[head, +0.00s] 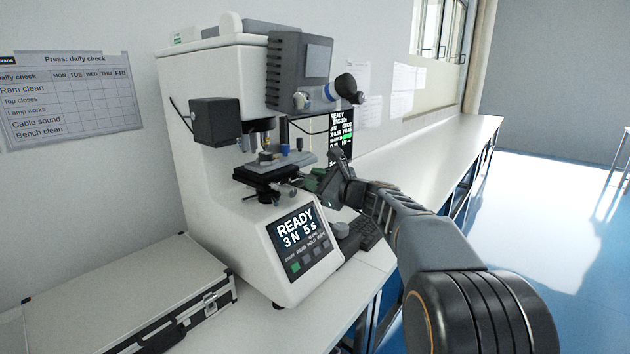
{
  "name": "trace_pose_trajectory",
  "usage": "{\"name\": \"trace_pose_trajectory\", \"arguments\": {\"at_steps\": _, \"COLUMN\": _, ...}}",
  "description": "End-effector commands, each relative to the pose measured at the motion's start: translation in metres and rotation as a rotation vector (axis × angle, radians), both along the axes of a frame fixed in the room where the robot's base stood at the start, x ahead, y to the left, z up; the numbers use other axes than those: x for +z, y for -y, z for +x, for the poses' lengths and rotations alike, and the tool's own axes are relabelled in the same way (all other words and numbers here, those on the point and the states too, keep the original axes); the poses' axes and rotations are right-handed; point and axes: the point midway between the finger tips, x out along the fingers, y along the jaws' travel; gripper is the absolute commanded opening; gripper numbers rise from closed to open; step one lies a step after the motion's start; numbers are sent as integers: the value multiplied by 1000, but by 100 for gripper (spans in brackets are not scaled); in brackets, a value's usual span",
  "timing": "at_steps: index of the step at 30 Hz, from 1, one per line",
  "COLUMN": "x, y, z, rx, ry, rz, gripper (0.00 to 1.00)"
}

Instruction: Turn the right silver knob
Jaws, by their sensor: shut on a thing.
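The white hardness tester (205,150) stands on the bench with its dark stage (264,176) below the lens turret. How far the knob is turned cannot be seen.
A silver case (120,295) lies at left. The bench is clear toward the back right.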

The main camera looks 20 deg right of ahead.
Motion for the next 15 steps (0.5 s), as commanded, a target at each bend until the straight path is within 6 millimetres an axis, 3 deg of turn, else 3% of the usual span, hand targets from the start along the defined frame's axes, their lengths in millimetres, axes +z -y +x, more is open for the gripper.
{"name": "trace_pose_trajectory", "arguments": {"at_steps": 2, "x": -1, "y": 0, "z": 0, "rx": 1, "ry": -2, "rz": 0, "gripper": 2}}
{"name": "trace_pose_trajectory", "arguments": {"at_steps": 3, "x": -1, "y": 0, "z": 0, "rx": 1, "ry": -2, "rz": 0, "gripper": 27}}
{"name": "trace_pose_trajectory", "arguments": {"at_steps": 11, "x": -1, "y": 0, "z": 0, "rx": 0, "ry": -1, "rz": -1, "gripper": 52}}
{"name": "trace_pose_trajectory", "arguments": {"at_steps": 15, "x": 0, "y": 0, "z": 0, "rx": -1, "ry": 0, "rz": -1, "gripper": 52}}
